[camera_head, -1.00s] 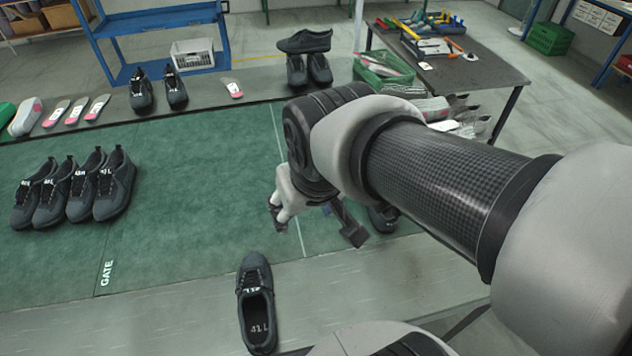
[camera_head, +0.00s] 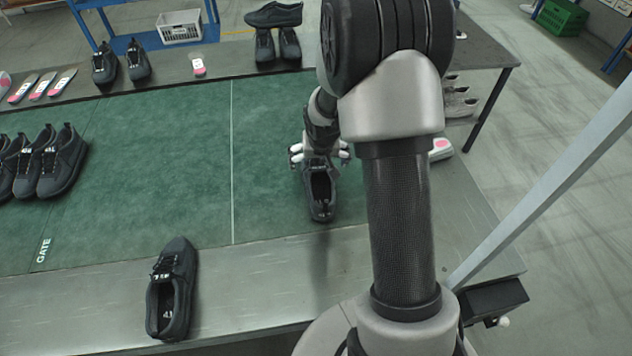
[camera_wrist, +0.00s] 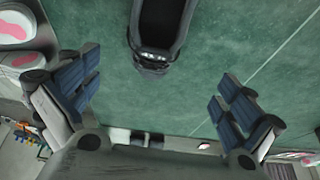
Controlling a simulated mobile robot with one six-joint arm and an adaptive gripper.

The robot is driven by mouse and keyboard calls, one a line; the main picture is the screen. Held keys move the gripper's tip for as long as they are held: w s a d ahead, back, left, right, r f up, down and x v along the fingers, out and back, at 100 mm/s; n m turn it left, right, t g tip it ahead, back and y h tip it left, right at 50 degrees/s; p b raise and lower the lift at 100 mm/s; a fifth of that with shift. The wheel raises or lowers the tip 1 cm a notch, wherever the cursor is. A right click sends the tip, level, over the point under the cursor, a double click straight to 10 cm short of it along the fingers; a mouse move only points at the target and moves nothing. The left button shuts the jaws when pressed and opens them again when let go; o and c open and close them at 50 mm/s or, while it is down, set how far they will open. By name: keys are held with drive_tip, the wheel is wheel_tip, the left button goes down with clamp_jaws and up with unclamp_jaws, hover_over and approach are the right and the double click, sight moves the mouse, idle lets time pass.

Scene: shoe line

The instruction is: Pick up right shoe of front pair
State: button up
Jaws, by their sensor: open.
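A dark grey shoe (camera_head: 321,196) stands alone on the right part of the green mat, its opening toward the front edge and its toe hidden under my gripper (camera_head: 319,156). In the wrist view the shoe (camera_wrist: 158,35) shows at the top middle, between the two fingers but beyond their tips. My gripper (camera_wrist: 160,98) is open and empty, with blue-padded fingers spread wide. No contact with the shoe is visible. Another dark shoe (camera_head: 171,292) lies on the bare metal strip at the front left.
Several dark shoes (camera_head: 45,165) stand in a row at the left of the green mat (camera_head: 160,170). More shoes (camera_head: 277,42) and pink-marked insoles (camera_head: 40,86) lie along the back edge. A dark table (camera_head: 480,50) stands at the back right. The mat around the single shoe is clear.

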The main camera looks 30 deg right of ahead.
sight(318, 170)
drive_tip(key=b+x, duration=0.2)
drive_tip(key=x, duration=0.6)
drive_tip(key=shift+d+f, duration=0.1)
drive_tip(key=shift+f, duration=0.15)
drive_tip(key=x, duration=0.1)
drive_tip(key=b+x, duration=0.1)
drive_tip(key=x, duration=0.1)
drive_tip(key=b+x, duration=0.1)
drive_tip(key=shift+s+d+f, duration=0.2)
drive_tip(key=shift+s+f, duration=0.1)
drive_tip(key=shift+f, duration=0.15)
drive_tip(key=shift+w+f, duration=0.2)
drive_tip(key=shift+f, duration=0.05)
drive_tip(key=shift+r, duration=0.1)
drive_tip(key=shift+c, duration=0.4)
drive_tip(key=c, duration=1.3)
drive_tip(key=shift+r, duration=0.1)
